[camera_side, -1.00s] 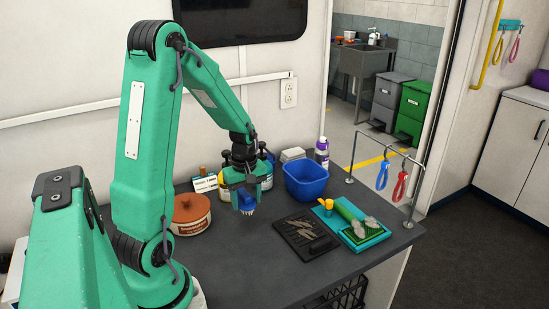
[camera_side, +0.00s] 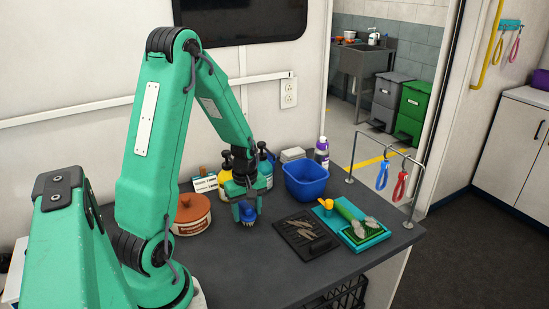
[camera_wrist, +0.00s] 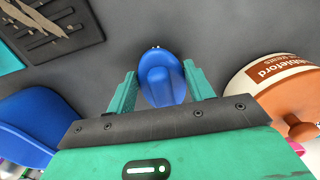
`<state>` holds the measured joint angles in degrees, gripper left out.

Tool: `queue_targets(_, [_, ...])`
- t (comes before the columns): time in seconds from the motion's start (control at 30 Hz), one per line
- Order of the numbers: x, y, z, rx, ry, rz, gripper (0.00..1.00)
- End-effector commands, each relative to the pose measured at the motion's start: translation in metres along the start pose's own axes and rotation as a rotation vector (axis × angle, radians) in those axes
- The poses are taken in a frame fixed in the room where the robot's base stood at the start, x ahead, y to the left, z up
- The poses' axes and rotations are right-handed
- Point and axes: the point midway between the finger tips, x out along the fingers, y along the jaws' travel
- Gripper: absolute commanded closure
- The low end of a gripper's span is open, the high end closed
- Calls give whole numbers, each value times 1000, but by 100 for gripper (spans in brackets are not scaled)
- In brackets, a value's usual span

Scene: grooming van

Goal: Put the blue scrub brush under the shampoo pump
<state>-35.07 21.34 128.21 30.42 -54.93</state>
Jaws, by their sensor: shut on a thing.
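My gripper (camera_side: 247,204) is shut on the blue scrub brush (camera_side: 249,216), bristles down, low over the grey counter. In the wrist view the brush (camera_wrist: 160,78) sits between my two green fingers. Two bottles with black pump tops stand behind my gripper: a yellow one (camera_side: 224,179) to the left and a teal one (camera_side: 266,168) to the right. My gripper hides part of both, and I cannot tell which is the shampoo pump. Whether the bristles touch the counter is unclear.
A brown-lidded pot (camera_side: 193,214) stands left of the brush. A blue basin (camera_side: 306,181) stands to the right, with a dark slotted tray (camera_side: 305,241) in front and a teal tray (camera_side: 366,244) beyond. Counter in front of the brush is clear.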

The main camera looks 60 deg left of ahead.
Motion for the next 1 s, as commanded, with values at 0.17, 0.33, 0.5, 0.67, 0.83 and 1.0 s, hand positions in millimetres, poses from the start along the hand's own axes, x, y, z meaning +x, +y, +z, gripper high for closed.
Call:
queue_targets(0.17, [1,0,0,0,0,0,26])
queue_targets(0.33, [1,0,0,0,0,0,26])
queue_targets(0.5, [-1,0,0,0,0,0,26])
queue_targets(0.67, [-7,0,0,0,1,1,26])
queue_targets(0.83, [-20,1,0,0,2,3,26])
queue_targets(1.0, [-42,1,0,0,2,3,26])
